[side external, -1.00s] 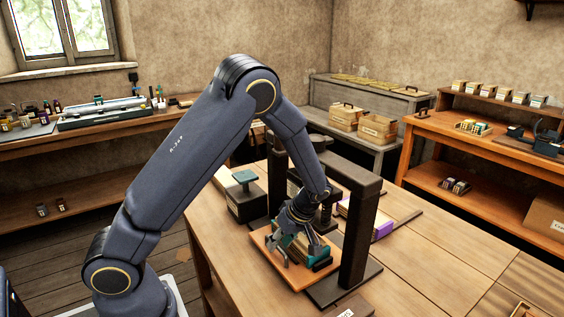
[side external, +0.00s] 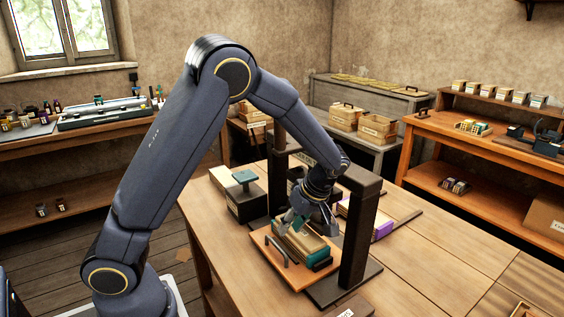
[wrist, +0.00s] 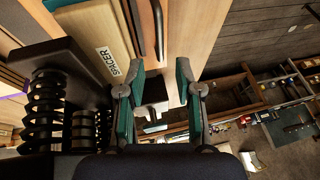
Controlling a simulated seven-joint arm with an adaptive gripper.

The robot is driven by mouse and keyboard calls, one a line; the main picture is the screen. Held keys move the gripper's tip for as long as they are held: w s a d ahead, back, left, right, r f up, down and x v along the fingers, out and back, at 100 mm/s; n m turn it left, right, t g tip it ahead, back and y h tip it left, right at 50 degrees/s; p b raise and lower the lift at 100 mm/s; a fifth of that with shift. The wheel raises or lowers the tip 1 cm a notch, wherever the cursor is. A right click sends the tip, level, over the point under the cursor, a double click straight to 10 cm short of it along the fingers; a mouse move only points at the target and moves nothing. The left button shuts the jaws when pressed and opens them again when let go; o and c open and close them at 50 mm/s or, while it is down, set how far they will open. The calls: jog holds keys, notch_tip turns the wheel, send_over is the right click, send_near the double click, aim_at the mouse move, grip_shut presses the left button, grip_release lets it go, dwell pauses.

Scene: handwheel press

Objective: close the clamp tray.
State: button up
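The clamp tray (side external: 262,241) is a wooden board that sticks out from the dark press frame (side external: 361,235) in the side view. A bar handle (side external: 277,252) stands at its left front edge. A book-like stack (side external: 303,243) lies on the tray; the wrist view shows a block labelled SPACER (wrist: 98,40) and the dark handle (wrist: 158,28). My gripper (side external: 293,219) is over the back part of the tray, apart from the handle. In the wrist view its teal-padded fingers (wrist: 157,100) are spread with nothing held between them. The arm hides part of the press.
A dark box with a teal-topped post (side external: 245,200) stands left of the press. Ribbed black press parts (wrist: 45,110) are close to my gripper in the wrist view. A purple-edged stack (side external: 382,228) lies behind the right post. The table's right side (side external: 450,240) is mostly clear.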

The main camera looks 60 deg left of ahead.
jog(key=shift+s+r, duration=0.1)
jog(key=shift+r, duration=0.15)
jog(key=shift+c, duration=0.8)
jog(key=s+d+r+m+t+h, duration=0.1)
jog(key=r+m, duration=0.1)
jog(key=r, duration=0.1)
jog(key=s+r+m+t+h, duration=0.1)
jog(key=s+r+m, duration=0.1)
jog(key=r, duration=0.1)
jog(key=s+d+r+m+t+h, duration=0.1)
jog(key=s+r+m, duration=0.1)
jog(key=r, duration=0.1)
jog(key=shift+s+d+m, duration=0.2)
jog(key=shift+d+m, duration=0.1)
grip_shut()
jog(key=s+d+r+m+t+h, duration=0.2)
jog(key=s+r+m+t, duration=0.1)
jog(key=s+r+m, duration=0.3)
jog(key=a+f+n+g, duration=0.1)
jog(key=a+f+n, duration=0.8)
jog(key=n, duration=0.7)
jog(key=a+f+n, duration=0.8)
jog(key=a+n, duration=0.3)
jog(key=n, duration=0.4)
jog(key=x, duration=0.9)
jog(key=shift+s+a+f, duration=0.1)
jog(key=shift+s+f, duration=0.15)
jog(key=shift+s, duration=0.1)
jog(key=w, duration=0.2)
jog(key=shift+w, duration=1.05)
